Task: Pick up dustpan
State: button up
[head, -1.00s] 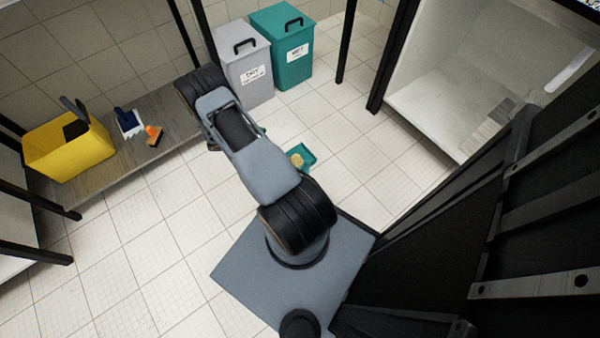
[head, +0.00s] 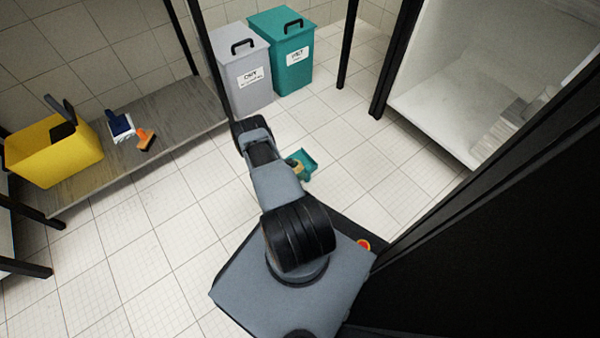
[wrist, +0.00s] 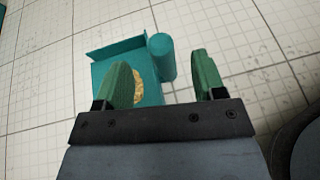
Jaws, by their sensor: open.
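The teal dustpan (head: 306,163) lies on the tiled floor, partly hidden behind my arm in the head view. In the wrist view the dustpan (wrist: 112,52) has a raised rim, a thick round teal handle (wrist: 161,57), and a tan heap (wrist: 138,90) in its pan. My gripper (wrist: 165,78) has green fingers and is open above the dustpan. In the picture the handle appears between the two fingertips, and the left finger overlaps the pan. I cannot tell how high the fingers are above it. The gripper is hidden in the head view.
A grey bin (head: 246,80) and a teal bin (head: 284,50) stand by the back wall. A yellow bucket (head: 55,155), a blue-and-white item (head: 121,127) and an orange brush-like item (head: 146,139) are on a low shelf (head: 180,115) at left. Floor around the dustpan is clear.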

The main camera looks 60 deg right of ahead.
aim_at(308, 167)
jog(key=b+x, duration=0.2)
jog(key=x, duration=0.3)
jog(key=shift+f+b, duration=0.15)
jog(key=shift+b, duration=0.15)
jog(key=shift+s+d, duration=0.15)
jog(key=shift+d, duration=0.2)
jog(key=shift+c, duration=0.3)
grip_shut()
